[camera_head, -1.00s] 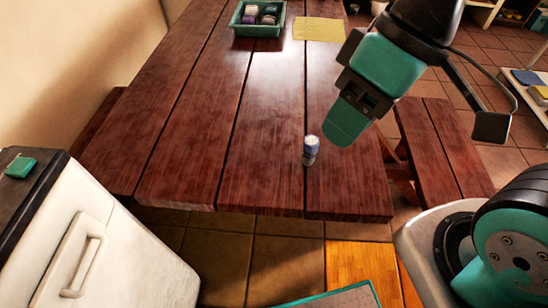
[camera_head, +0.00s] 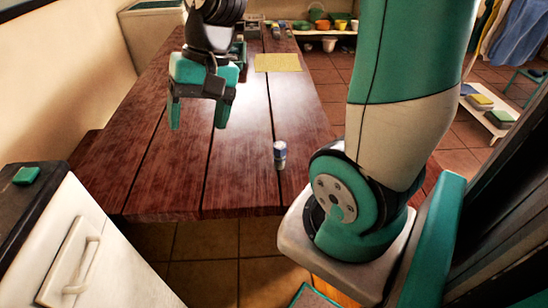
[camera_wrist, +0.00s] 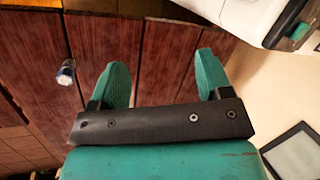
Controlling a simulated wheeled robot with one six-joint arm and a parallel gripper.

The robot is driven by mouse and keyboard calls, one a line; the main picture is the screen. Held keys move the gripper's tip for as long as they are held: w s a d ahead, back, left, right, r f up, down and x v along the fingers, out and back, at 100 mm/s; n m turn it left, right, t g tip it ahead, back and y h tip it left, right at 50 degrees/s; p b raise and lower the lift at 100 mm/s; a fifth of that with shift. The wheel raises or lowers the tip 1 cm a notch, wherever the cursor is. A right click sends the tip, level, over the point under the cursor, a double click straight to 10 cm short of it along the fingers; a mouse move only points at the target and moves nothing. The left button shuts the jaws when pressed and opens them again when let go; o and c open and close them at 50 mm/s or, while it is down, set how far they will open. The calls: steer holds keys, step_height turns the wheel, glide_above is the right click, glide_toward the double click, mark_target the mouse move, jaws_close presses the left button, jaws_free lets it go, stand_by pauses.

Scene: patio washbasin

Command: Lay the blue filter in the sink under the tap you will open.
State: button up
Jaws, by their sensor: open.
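My gripper (camera_head: 198,125) is open and empty above the wooden table, pointing down; its two teal fingers also show in the wrist view (camera_wrist: 161,60). A small cylinder with a blue and whitish top (camera_head: 280,154) stands upright near the table's front edge, to the right of my gripper. It also shows at the left of the wrist view (camera_wrist: 66,72). I cannot tell whether it is the blue filter. I make out no sink or tap in these views.
The wooden table (camera_head: 165,160) is mostly bare. A white cabinet (camera_head: 95,240) with a teal block (camera_head: 27,175) stands at left. A low shelf (camera_head: 492,122) is at right.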

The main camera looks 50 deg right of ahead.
steer(key=w+d+f+m, duration=0.2)
steer(key=d+f+m, duration=0.2)
steer(key=d+m, duration=0.7)
steer(key=m+t, duration=0.2)
steer(key=m, duration=0.7)
glide_toward(282, 145)
steer(key=b+x, duration=0.1)
steer(key=x, duration=0.6)
steer(key=shift+r, duration=0.1)
steer(key=shift+x, duration=3.1)
steer(key=shift+d, duration=0.15)
steer(key=c, duration=1.1)
